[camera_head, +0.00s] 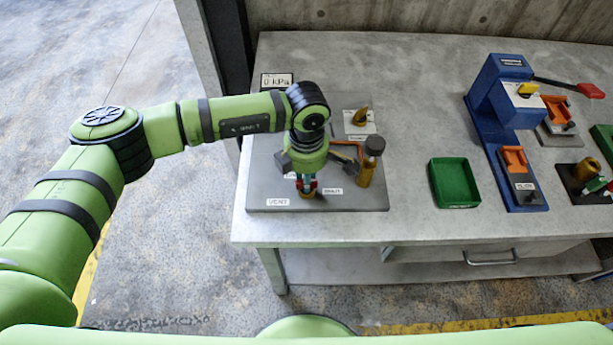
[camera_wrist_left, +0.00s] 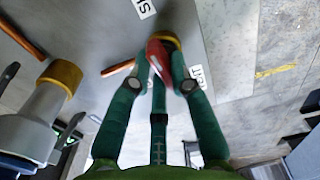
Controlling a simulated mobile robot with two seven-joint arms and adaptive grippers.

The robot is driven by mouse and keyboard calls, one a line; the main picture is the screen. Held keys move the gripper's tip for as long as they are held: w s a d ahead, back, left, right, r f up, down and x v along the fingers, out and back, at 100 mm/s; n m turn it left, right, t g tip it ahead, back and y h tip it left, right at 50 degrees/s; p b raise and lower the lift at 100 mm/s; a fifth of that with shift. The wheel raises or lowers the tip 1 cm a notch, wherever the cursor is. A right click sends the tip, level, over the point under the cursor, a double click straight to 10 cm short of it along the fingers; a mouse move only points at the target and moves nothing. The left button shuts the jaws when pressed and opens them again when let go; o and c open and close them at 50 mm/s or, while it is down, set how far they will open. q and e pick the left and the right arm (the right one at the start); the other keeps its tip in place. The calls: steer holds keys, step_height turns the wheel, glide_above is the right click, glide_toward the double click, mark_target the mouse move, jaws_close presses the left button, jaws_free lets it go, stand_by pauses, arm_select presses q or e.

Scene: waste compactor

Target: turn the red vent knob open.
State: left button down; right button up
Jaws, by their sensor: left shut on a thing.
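The red vent knob (camera_head: 308,185) is on the grey panel (camera_head: 360,202) at the left of the bench, with a VENT label (camera_head: 278,202) and a SHUT label (camera_head: 332,191) beside it. My left gripper (camera_head: 306,188) points down over the knob and is shut on it. The fingers hide part of the knob in both views. My right gripper is not in view.
A brass cylinder with a dark cap (camera_head: 368,168) and a copper pipe (camera_head: 346,150) stand close to the right of the gripper. A green tray (camera_head: 454,182) and blue press (camera_head: 497,110) stand further right.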

arm_select(q)
steer(key=shift+f+n+b, duration=0.2)
steer(key=shift+n+b, duration=0.15)
steer(key=shift+n, duration=0.05)
steer(key=n+b, duration=1.2)
steer(key=shift+s+a+b, duration=0.1)
steer(key=shift+a+b, duration=0.1)
steer(key=shift+b, duration=0.15)
steer(key=shift+s+r+n+b, duration=0.1)
steer(key=shift+r+n+b, duration=0.05)
steer(key=shift+n+b, duration=0.8)
steer(key=shift+r+n+b, duration=0.1)
steer(key=shift+n+b, duration=0.55)
steer(key=shift+n, duration=0.6)
steer(key=c, duration=1.1)
jaws_free()
